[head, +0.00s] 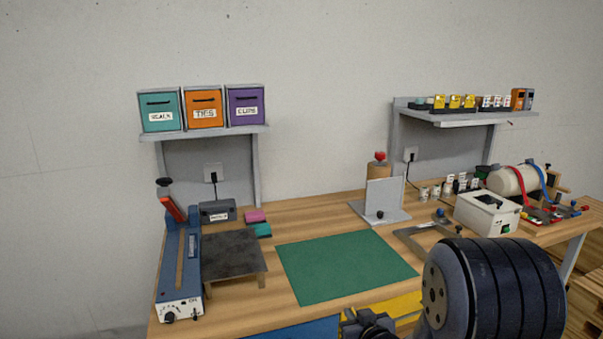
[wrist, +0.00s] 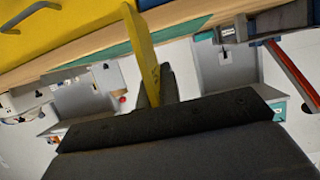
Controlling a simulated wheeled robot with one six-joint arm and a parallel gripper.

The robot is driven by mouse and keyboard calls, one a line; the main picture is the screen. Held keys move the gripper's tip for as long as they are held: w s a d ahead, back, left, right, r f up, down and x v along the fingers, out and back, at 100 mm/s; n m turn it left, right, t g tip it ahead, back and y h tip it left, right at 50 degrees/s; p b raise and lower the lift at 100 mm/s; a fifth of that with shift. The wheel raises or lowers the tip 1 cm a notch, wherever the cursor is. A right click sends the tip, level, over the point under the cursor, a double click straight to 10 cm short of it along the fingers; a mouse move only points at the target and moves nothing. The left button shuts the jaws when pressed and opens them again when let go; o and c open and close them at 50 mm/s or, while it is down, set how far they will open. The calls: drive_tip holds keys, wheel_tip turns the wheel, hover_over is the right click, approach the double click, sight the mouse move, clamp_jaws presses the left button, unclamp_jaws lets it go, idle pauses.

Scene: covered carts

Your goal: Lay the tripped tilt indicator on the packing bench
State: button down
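My gripper (head: 368,324) is low at the front edge of the packing bench (head: 330,213), mostly cut off and partly behind my arm. In the wrist view, a narrow yellow piece (wrist: 145,55) stands in front of a dark finger (wrist: 168,82), seen nearly edge-on. I cannot tell whether it is gripped or what it is. Small yellow-faced units (head: 455,101) and white-and-red ones (head: 497,101) stand on the right wall shelf (head: 465,120). They are too small to tell which, if any, is a tripped tilt indicator. A green mat (head: 345,265) lies bare on the bench.
A blue sealer (head: 180,265) and a dark-topped stand (head: 235,255) are at left. A grey upright plate (head: 384,196) stands behind the mat. A white box (head: 487,213) is at right. A yellow surface (head: 400,305) and a blue one (head: 300,329) lie in front.

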drive_tip(key=s+d+f+m+h, duration=0.2)
drive_tip(key=s+d+f+h, duration=0.1)
drive_tip(key=f, duration=0.5)
drive_tip(key=shift+s+f+m, duration=0.2)
drive_tip(key=shift+s+m, duration=0.15)
drive_tip(key=shift+m, duration=0.05)
